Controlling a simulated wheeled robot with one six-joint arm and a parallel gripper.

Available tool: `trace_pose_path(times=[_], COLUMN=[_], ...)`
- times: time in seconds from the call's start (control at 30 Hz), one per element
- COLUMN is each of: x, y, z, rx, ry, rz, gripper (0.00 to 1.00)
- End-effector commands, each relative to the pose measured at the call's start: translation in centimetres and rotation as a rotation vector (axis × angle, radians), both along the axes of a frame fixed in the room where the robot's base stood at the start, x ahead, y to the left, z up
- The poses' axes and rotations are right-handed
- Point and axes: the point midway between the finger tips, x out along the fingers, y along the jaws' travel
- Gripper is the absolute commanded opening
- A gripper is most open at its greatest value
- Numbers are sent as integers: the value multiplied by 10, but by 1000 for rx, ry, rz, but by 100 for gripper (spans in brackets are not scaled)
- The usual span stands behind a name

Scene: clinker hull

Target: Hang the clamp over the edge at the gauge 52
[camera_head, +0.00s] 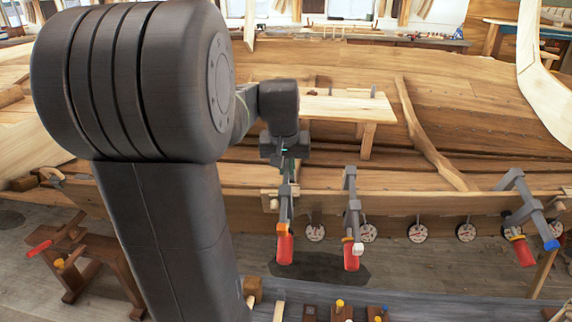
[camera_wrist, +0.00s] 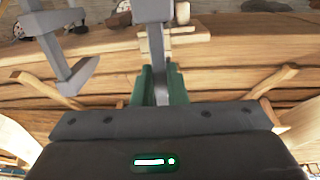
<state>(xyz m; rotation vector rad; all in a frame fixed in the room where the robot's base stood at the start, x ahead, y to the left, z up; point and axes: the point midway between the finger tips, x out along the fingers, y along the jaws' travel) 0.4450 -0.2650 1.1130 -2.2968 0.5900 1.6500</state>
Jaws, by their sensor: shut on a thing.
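My gripper (camera_head: 287,160) is shut on a grey clamp (camera_head: 285,205) with an orange tip and a red handle that points down. The held clamp is upright in front of the hull's top edge (camera_head: 400,197); I cannot tell whether it touches the edge. In the wrist view the green fingers (camera_wrist: 160,88) grip its grey bar (camera_wrist: 153,12). Round white gauges hang in a row below the edge: one (camera_head: 315,232) just right of the held clamp, others (camera_head: 368,232), (camera_head: 417,233), (camera_head: 466,232) further right. Their numbers are too small to read.
A second clamp (camera_head: 351,205) with a white tip hangs on the edge close to the right; it shows in the wrist view (camera_wrist: 62,50). A blue-tipped clamp (camera_head: 520,205) hangs far right. A grey bench (camera_head: 440,305) with small tools is in front. A wooden trestle (camera_head: 95,255) stands left.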

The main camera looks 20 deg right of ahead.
Motion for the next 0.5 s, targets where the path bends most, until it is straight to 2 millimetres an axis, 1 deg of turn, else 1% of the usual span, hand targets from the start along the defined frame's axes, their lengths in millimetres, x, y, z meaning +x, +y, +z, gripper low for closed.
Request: trace_pose_path(times=[0.1,0.5], x=[3,13], y=[-2,-9], z=[-11,-41], rx=[-3,-4], ry=[-3,-5], rz=[0,1], gripper=[0,0])
